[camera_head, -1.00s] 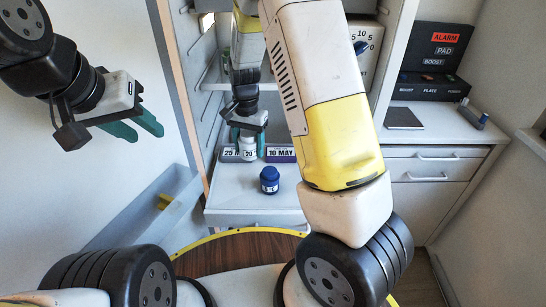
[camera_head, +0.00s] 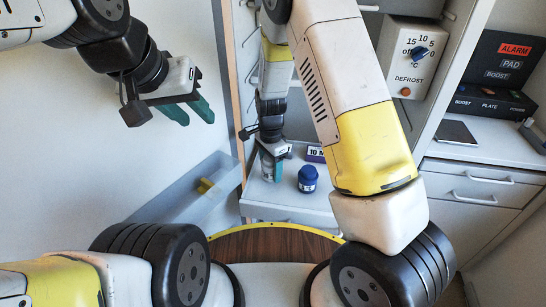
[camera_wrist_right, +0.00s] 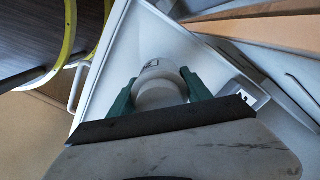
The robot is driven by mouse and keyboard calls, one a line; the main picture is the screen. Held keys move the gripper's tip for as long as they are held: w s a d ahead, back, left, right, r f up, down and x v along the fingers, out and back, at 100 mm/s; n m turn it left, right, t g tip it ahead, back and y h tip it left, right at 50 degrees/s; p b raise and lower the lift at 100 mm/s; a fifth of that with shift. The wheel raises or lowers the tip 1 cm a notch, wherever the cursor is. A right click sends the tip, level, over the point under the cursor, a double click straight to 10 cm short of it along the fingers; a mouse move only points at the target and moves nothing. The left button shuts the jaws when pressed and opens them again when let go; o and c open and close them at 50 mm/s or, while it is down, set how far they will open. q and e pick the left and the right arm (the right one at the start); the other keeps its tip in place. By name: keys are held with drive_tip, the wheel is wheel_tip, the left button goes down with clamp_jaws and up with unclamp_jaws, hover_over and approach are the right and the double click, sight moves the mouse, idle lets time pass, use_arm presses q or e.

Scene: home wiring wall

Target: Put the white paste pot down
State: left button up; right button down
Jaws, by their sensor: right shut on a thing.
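The white paste pot (camera_wrist_right: 158,88) is between the green fingers of my right gripper (camera_wrist_right: 160,93) in the right wrist view. In the head view my right gripper (camera_head: 272,170) points down over the left part of the white shelf (camera_head: 285,205), left of a dark blue pot (camera_head: 307,179). The fingers mostly hide the white pot there. I cannot tell whether its base touches the shelf. My left gripper (camera_head: 190,110) is open and empty, up in the air at the left.
A defrost dial box (camera_head: 412,58) and a black alarm box (camera_head: 496,75) are at the right. Bare shelf lies before the blue pot.

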sight(271, 176)
drive_tip(key=shift+f, duration=1.55)
drive_tip(key=shift+f, duration=0.15)
drive_tip(key=shift+c, duration=2.3)
unclamp_jaws()
